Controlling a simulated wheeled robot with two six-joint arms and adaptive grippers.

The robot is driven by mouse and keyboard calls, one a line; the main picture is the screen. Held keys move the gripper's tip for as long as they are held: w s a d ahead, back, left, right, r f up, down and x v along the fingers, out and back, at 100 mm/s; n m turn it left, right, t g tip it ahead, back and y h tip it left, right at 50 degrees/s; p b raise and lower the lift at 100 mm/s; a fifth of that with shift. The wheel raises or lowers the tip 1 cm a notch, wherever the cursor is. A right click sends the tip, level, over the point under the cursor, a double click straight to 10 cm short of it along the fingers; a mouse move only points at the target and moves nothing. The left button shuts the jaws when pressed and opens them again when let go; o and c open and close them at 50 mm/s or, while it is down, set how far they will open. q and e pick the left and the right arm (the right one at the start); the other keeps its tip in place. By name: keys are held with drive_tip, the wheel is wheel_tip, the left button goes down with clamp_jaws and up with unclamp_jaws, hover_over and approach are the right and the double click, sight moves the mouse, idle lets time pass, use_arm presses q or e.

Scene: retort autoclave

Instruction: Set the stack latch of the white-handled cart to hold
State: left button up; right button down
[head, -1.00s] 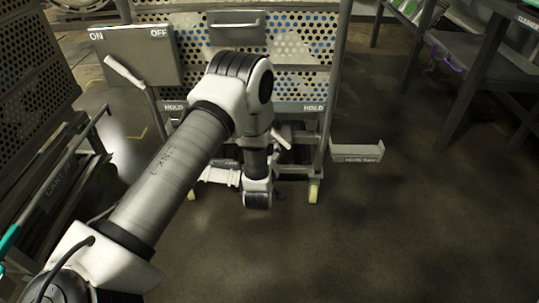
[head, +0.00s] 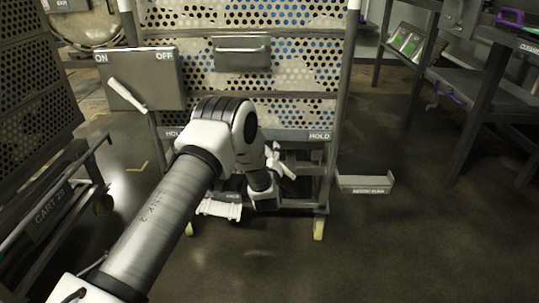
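The white-handled cart (head: 333,85) stands ahead, loaded with perforated baskets. A white handle end (head: 354,4) shows at its top right. HOLD labels sit at the left and right of its front crossbar (head: 300,135). A small label that seems to read FREE lies lower, near a white bracket (head: 218,210). A white lever-like part (head: 284,165) shows low on the cart, right of my wrist; whether it is the stack latch is unclear. My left gripper (head: 264,195) is low before the cart's lower frame, its fingers not clearly visible. My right gripper is out of view.
A grey box (head: 145,80) marked ON and OFF, with a white lever, stands at the cart's left. Another cart (head: 50,210), marked CART 29, is at the left. A small labelled tray (head: 364,184) sits right of the cart.

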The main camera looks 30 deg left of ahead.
use_arm(q)
clamp_jaws()
drive_tip(key=shift+w+d+r+m+p, duration=0.2)
drive_tip(key=shift+d+r+m+p, duration=0.15)
drive_tip(key=shift+r+m+p, duration=0.15)
drive_tip(key=shift+w+d+r+m+p, duration=0.25)
drive_tip(key=shift+d+m+p, duration=0.15)
drive_tip(key=shift+m+p, duration=0.1)
drive_tip(key=shift+w+d+r+m+p, duration=0.25)
drive_tip(key=shift+d+m+p, duration=0.15)
drive_tip(key=shift+m, duration=0.1)
drive_tip(key=d+m, duration=0.1)
drive_tip(key=w+d+m+p, duration=0.1)
drive_tip(key=m, duration=0.1)
drive_tip(key=w+d+r+m+p, duration=0.1)
drive_tip(key=shift+w+d+m, duration=0.15)
drive_tip(key=shift+d+m, duration=0.15)
drive_tip(key=shift+d, duration=0.1)
drive_tip(key=w+d+f+m+b, duration=0.2)
drive_tip(key=w+d+f+m, duration=0.1)
drive_tip(key=d+m, duration=0.3)
drive_tip(key=shift+w+d+m, duration=0.4)
drive_tip(key=shift+w+m, duration=0.15)
drive_tip(key=shift+m, duration=0.75)
